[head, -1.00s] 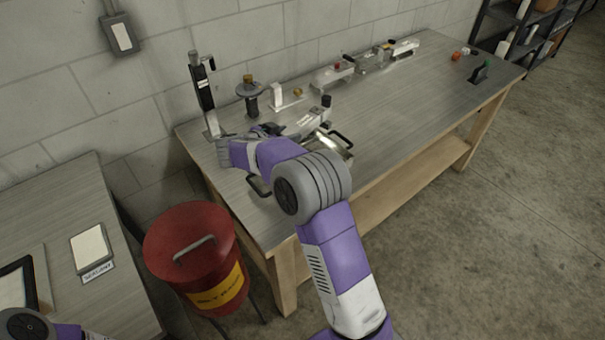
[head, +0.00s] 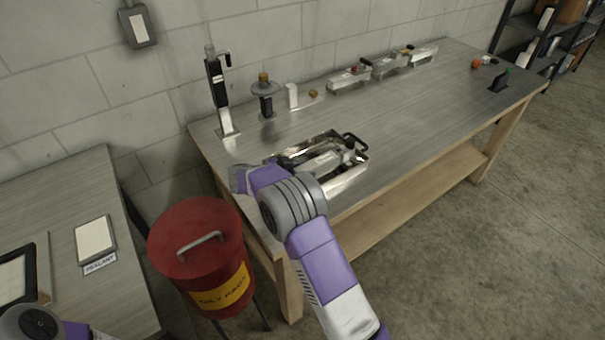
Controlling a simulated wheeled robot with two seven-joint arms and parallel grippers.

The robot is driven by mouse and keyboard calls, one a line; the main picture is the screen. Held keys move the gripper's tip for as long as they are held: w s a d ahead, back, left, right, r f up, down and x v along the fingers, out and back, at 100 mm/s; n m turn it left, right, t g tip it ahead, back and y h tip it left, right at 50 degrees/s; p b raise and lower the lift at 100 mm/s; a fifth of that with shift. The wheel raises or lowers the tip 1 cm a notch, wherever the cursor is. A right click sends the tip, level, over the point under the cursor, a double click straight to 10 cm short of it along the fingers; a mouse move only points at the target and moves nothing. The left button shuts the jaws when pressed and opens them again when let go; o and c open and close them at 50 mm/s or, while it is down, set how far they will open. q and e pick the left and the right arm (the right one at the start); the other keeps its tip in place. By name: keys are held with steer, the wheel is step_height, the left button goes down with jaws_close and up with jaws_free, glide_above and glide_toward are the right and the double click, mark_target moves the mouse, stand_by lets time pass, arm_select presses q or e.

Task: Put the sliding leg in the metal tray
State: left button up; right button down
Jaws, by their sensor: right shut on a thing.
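The metal tray (head: 345,183) lies on the near side of the long bench, a shiny shallow tray with black handles. My right gripper (head: 282,163) is at the tray's left end, largely hidden behind my purple wrist. It is shut on a pale metal piece with a black knob, which I take as the sliding leg (head: 324,162). The leg lies within the tray's outline, roughly along its length. I cannot tell whether it touches the tray floor. The tray's near left part is hidden by my arm. My left gripper is out of view; only part of that arm shows at bottom left.
A black upright strut on a metal foot (head: 217,95), a round-topped post (head: 265,95) and a white block (head: 292,96) stand along the bench's back. Metal assemblies (head: 385,66) lie farther right. A red can (head: 199,240) stands before the bench's left end. The bench's right middle is clear.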

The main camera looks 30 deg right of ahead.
steer(key=shift+f, duration=0.1)
steer(key=shift+f, duration=0.1)
steer(key=c, duration=0.5)
jaws_free()
steer(key=shift+f, duration=0.1)
steer(key=p+v, duration=0.2)
steer(key=v, duration=0.5)
steer(key=shift+a+r, duration=0.25)
steer(key=shift+r, duration=0.05)
